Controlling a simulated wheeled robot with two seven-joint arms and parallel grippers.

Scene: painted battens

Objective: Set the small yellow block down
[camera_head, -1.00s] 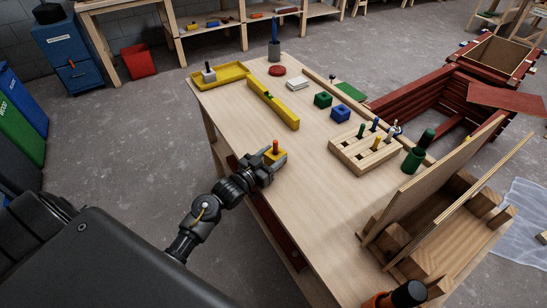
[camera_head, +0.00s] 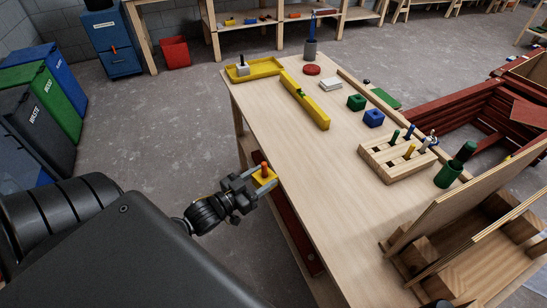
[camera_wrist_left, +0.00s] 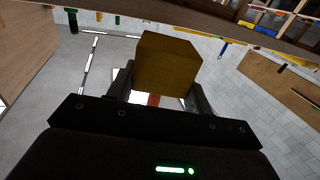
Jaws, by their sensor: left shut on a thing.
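My left gripper (camera_head: 257,181) is shut on a small yellow block (camera_head: 264,178) at the left edge of the wooden table (camera_head: 290,165). My right gripper is not in view.
A yellow tray (camera_head: 268,70), a long yellow batten (camera_head: 305,101), green (camera_head: 356,102) and blue (camera_head: 373,118) blocks and a peg rack (camera_head: 396,163) stand on the table. The tabletop between the gripper and the rack is clear. Bins (camera_head: 45,105) stand at left.

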